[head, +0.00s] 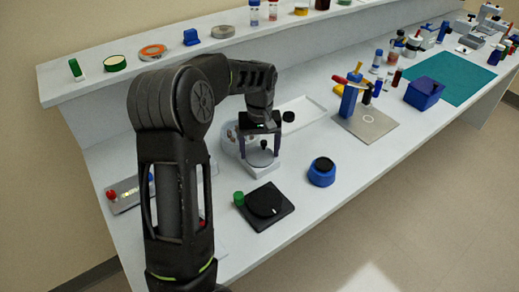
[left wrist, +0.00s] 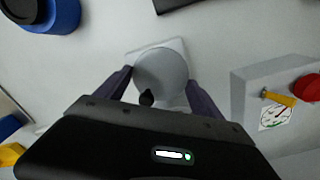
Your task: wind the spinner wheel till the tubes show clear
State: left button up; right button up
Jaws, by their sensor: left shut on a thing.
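The spinner wheel appears to be the round grey disc (head: 262,158) on a white base (head: 264,172) near the middle of the bench. In the left wrist view the grey disc (left wrist: 162,72) lies between my fingers, with a small dark knob (left wrist: 147,97) at its near edge. My left gripper (head: 261,150) points down with one finger on each side of the disc, shut on it. It also shows in the left wrist view (left wrist: 160,90). The spinner's tubes cannot be made out, so I cannot tell whether they are clear. My right gripper is out of view.
A grey box with a dial (left wrist: 252,95) is close by in the left wrist view. A white tray (head: 303,113) lies behind; a shelf runs along the back.

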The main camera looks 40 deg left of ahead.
aim_at(260, 155)
pick_arm(q)
jog(key=shift+m, duration=0.5)
jog(key=o, duration=1.4)
jog(key=shift+c, duration=0.2)
jog(key=shift+r+b, duration=0.4)
jog(key=shift+r, duration=3.5)
